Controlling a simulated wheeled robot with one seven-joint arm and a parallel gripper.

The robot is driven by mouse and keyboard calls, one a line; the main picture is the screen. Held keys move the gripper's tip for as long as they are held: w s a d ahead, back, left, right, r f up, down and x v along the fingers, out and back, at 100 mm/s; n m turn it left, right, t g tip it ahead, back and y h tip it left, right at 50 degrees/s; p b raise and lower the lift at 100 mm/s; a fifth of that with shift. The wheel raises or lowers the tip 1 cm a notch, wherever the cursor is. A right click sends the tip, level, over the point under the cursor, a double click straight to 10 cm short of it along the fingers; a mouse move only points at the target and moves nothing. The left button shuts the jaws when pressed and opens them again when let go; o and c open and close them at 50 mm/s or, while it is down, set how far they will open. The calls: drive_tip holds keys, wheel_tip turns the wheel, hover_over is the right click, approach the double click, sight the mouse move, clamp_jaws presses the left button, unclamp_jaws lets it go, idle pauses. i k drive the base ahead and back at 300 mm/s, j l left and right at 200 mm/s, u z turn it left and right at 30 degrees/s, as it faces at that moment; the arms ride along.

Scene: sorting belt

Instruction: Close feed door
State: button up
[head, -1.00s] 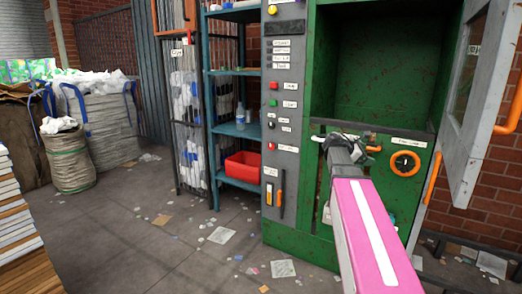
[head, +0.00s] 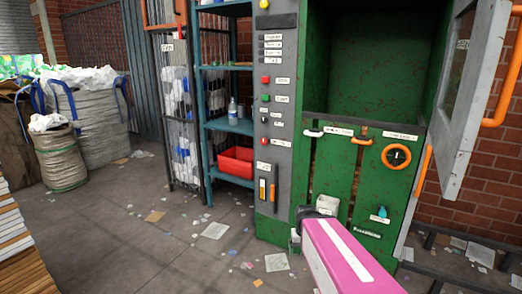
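The green machine (head: 335,165) stands at the right with a dark, open upper chamber (head: 375,65). A grey-framed door with a window (head: 472,90), likely the feed door, stands swung open to the right of that chamber. It has an orange bar handle (head: 507,75). My pink arm reaches in from the bottom, and my gripper (head: 303,222) is low in front of the machine's lower left panel, away from the door. Its fingers are small and partly hidden by my arm, so I cannot tell whether they are open.
A grey control column (head: 276,120) with buttons and an orange lever stands left of the chamber. Left of it are blue shelves (head: 228,128) with a red bin (head: 237,162). Sacks (head: 62,158) and stacked sheets (head: 18,235) are far left. The floor between has scattered scraps.

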sight(453, 129)
drive_tip(key=l, duration=1.05)
drive_tip(key=i+l, duration=0.1)
drive_tip(key=l, duration=0.9)
drive_tip(key=z, duration=0.05)
